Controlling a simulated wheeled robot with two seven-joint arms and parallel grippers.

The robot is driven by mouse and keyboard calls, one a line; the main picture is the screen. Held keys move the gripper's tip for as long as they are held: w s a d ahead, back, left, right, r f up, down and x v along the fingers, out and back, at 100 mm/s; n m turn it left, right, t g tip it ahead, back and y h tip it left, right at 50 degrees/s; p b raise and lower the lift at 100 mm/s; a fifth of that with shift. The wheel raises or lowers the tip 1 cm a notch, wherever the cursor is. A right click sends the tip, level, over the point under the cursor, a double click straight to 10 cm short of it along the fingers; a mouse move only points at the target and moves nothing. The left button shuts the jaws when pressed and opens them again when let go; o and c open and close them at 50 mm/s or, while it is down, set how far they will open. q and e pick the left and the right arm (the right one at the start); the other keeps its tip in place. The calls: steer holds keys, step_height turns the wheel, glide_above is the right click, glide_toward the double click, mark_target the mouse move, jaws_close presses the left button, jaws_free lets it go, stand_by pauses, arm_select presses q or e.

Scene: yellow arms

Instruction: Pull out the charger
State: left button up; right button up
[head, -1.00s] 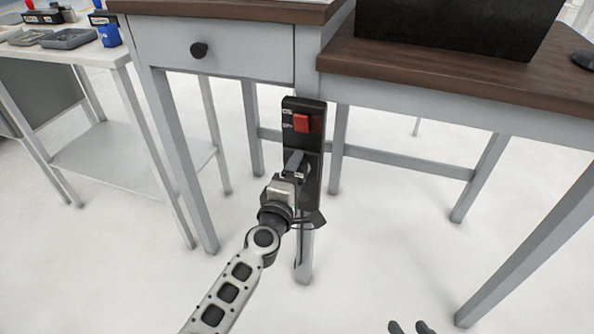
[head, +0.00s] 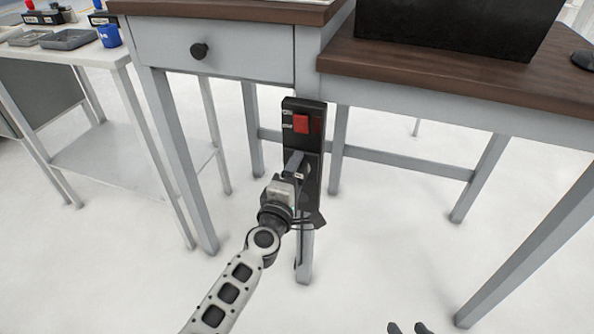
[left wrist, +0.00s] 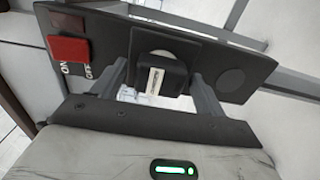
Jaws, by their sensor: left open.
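The black power strip (head: 312,185) stands upright on the front of the desk leg, with a red switch (head: 302,123) near its top. In the left wrist view, the charger (left wrist: 160,75) is a dark block with a pale label, seated in the strip (left wrist: 235,60). My left gripper (head: 294,168) is in front of the strip. Its open fingers (left wrist: 160,90) stand on either side of the charger, with gaps visible. In the head view the gripper mostly hides the charger. My right gripper (head: 409,328) shows only its dark, parted tips at the bottom edge, far from the strip.
The desk (head: 430,72) has a drawer with a dark knob (head: 199,51) above and left of the strip. Desk legs and a crossbar stand behind. A white side table (head: 110,160) with trays is at the left. The floor in front is clear.

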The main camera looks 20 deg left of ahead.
arm_select(q)
steer(key=c, duration=1.3)
steer(key=s, duration=0.6)
steer(key=shift+p, duration=0.4)
steer(key=shift+a, duration=0.1)
steer(key=o, duration=1.4)
